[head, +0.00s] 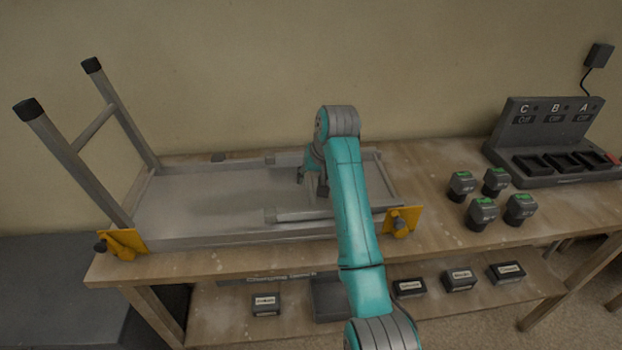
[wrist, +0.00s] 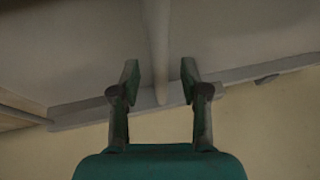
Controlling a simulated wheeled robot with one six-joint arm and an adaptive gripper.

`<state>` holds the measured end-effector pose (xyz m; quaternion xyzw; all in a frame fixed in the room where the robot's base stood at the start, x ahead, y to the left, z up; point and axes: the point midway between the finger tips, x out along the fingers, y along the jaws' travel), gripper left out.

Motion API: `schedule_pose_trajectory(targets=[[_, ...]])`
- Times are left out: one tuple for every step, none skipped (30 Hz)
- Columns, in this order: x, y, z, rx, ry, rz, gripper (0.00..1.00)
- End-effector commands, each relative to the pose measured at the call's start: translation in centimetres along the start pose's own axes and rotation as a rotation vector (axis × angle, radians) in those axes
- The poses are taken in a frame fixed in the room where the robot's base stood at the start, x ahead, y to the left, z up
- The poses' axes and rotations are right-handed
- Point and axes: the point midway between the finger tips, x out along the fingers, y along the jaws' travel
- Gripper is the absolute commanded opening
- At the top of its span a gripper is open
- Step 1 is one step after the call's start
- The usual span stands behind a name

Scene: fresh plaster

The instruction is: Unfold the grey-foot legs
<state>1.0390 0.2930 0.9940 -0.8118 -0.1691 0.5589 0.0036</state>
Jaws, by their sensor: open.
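An upturned platform (head: 215,195) lies on the workbench. Its left leg pair (head: 70,155) stands up, tilted outward, with black feet and a crossbar. Its right leg pair (head: 300,215) lies folded flat over the platform, with its grey ends pointing left; my arm hides part of it. My gripper (head: 308,183) is low over the platform, between the two folded legs. In the wrist view, my gripper (wrist: 160,75) is open, its fingers on either side of a pale bar (wrist: 158,45), which looks like the folded pair's crossbar. I cannot tell whether they touch it.
Yellow brackets (head: 402,221) sit at the platform's near corners. Several batteries with green tops (head: 482,212) and a charger marked C, B, A (head: 548,145) stand to the right. Small labelled boxes (head: 457,280) lie on the shelf below. The wall is close behind the bench.

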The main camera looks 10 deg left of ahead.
Motion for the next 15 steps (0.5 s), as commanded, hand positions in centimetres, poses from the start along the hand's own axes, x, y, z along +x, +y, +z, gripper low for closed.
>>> schedule_pose_trajectory(targets=[[0.33,-0.01,0.01,0.0,0.0,0.0,0.45],[0.48,0.0,0.01,0.0,0.0,0.0,0.45],[0.62,0.0,0.02,0.0,-0.001,0.0,0.45],[0.7,0.0,0.02,0.0,-0.001,0.0,0.45],[0.76,0.01,0.03,0.0,-0.001,0.0,0.45],[0.79,0.01,0.02,0.0,-0.001,0.0,0.45],[0.8,0.0,0.02,0.0,0.0,0.0,0.45],[0.8,0.0,0.02,0.0,0.0,0.0,0.45],[0.8,0.0,0.02,0.0,0.0,0.0,0.45],[0.79,0.0,0.02,0.0,0.0,0.0,0.45],[0.79,0.0,0.02,0.0,0.0,0.0,0.45],[0.79,0.0,0.02,0.0,0.0,0.0,0.45],[0.78,0.0,0.02,0.0,0.0,0.0,0.38],[0.78,0.0,0.02,0.0,0.0,0.0,0.3],[0.78,0.0,0.02,0.0,0.0,0.0,0.2]])
